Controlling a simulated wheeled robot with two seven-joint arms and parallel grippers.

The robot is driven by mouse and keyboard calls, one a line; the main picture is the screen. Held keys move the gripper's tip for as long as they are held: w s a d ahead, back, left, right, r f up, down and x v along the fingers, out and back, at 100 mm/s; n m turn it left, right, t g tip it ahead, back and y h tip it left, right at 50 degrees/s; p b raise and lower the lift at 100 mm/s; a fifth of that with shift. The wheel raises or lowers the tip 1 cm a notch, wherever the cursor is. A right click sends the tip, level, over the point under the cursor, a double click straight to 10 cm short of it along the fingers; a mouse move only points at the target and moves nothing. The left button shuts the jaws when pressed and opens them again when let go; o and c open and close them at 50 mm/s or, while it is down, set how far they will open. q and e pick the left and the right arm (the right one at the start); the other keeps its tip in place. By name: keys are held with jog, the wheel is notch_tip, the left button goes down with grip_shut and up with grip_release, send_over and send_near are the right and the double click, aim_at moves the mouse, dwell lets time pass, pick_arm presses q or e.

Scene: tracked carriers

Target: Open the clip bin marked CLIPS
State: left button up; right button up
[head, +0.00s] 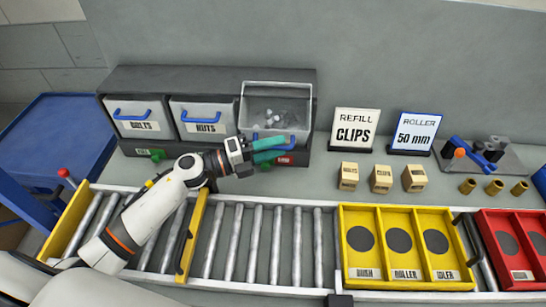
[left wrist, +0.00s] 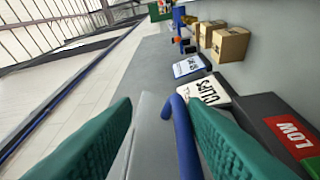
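The third bin (head: 276,88) of the dark cabinet stands pulled out, its inside showing with small grey pieces in it. Its front label is hidden behind my gripper, so I cannot read it. Its blue handle (head: 258,138) also shows in the left wrist view (left wrist: 182,135). My left gripper (head: 268,149) is at this handle, teal fingers apart. In the left wrist view the handle lies between the fingers, close to the right one, with a gap to the left one. My right gripper is not in view.
The BOLTS bin (head: 138,126) and NUTS bin (head: 205,128) are shut on the left. A REFILL CLIPS sign (head: 355,128) and a ROLLER 50 mm sign (head: 415,133) stand to the right. Small boxes (head: 381,179), a roller conveyor (head: 255,245) and a yellow tray (head: 405,283) lie in front.

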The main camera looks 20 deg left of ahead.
pick_arm(q)
notch_tip(320, 180, up, 6)
jog(key=shift+s+f, duration=0.1)
dwell(0.4)
